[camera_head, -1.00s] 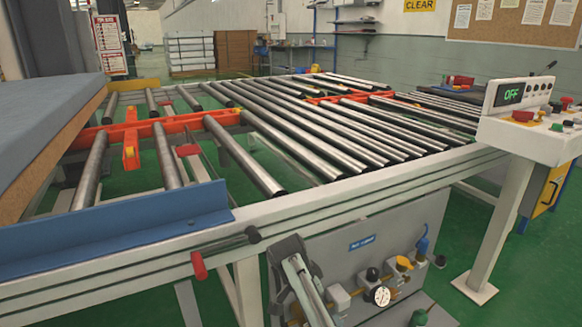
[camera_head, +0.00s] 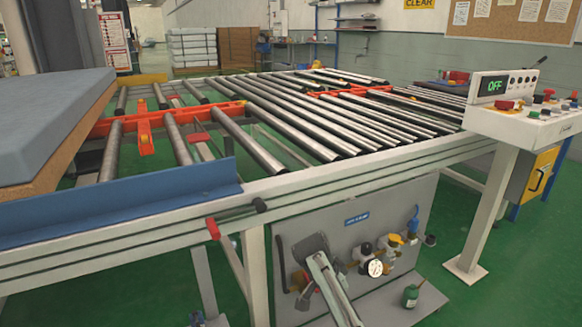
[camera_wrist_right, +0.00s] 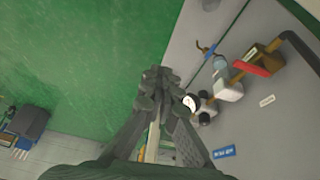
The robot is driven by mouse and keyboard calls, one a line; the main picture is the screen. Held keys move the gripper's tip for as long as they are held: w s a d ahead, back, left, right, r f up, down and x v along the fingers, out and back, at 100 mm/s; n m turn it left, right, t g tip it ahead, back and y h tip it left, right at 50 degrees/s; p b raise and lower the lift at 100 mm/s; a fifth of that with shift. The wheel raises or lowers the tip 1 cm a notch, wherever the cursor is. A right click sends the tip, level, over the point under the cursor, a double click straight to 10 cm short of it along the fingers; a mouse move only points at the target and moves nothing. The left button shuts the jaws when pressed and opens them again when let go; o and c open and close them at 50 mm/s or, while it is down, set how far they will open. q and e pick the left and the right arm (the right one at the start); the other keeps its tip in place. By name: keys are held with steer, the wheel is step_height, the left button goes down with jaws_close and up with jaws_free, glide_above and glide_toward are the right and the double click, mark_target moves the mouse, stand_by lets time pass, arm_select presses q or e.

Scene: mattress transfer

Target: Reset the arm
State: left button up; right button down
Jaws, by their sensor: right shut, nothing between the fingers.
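My right gripper (camera_wrist_right: 157,82) shows in the right wrist view. Its dark fingers come up from the bottom edge and meet at their tips, shut with nothing between them. Green floor (camera_wrist_right: 85,55) lies behind and left of the fingers. A grey panel (camera_wrist_right: 285,125) with a gauge (camera_wrist_right: 190,103) is on the right. The fingers overlap the panel's edge in the picture; I cannot tell how close they are to it. In the head view the same panel (camera_head: 300,228) hangs below the roller table. My left gripper is not in view.
The roller table frame (camera_head: 330,172) fills the middle of the head view. A blue-grey mattress (camera_head: 50,115) lies on it at the left. A control box (camera_head: 520,122) reading OFF stands at the right. Green floor (camera_head: 480,225) is open around its post.

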steer(key=d+m+g+h, duration=0.15)
steer(key=d+h, duration=0.25)
steer(key=d, duration=2)
steer(key=s+d+r+m+g+h, duration=0.1)
steer(key=s+d+r, duration=0.15)
steer(key=d, duration=0.55)
steer(key=s+d+r+m+h, duration=0.15)
steer(key=d+r, duration=0.25)
steer(key=d, duration=0.5)
steer(key=s+d+r+g+h, duration=0.15)
steer(key=d+r, duration=0.25)
steer(key=d, duration=0.4)
steer(key=s+a+f+n+t+y, duration=0.2)
steer(key=s+f+n, duration=0.25)
steer(key=f, duration=0.35)
steer(key=s+a+f+n+t+y, duration=0.1)
steer(key=s+a+f+n+t, duration=0.15)
steer(key=s+f+n, duration=0.4)
steer(key=s+a+f+n+y, duration=0.4)
steer(key=s+a+f+n, duration=0.6)
steer(key=s, duration=0.3)
steer(key=s+a+f+m+y, duration=0.1)
steer(key=a+f+y, duration=0.1)
steer(key=a, duration=0.8)
steer(key=s+a+f+m+y, duration=0.1)
steer(key=a+f+m+y, duration=0.1)
steer(key=a+f, duration=0.3)
steer(key=a, duration=0.4)
steer(key=shift+a+m, duration=0.3)
steer(key=shift+a, duration=0.05)
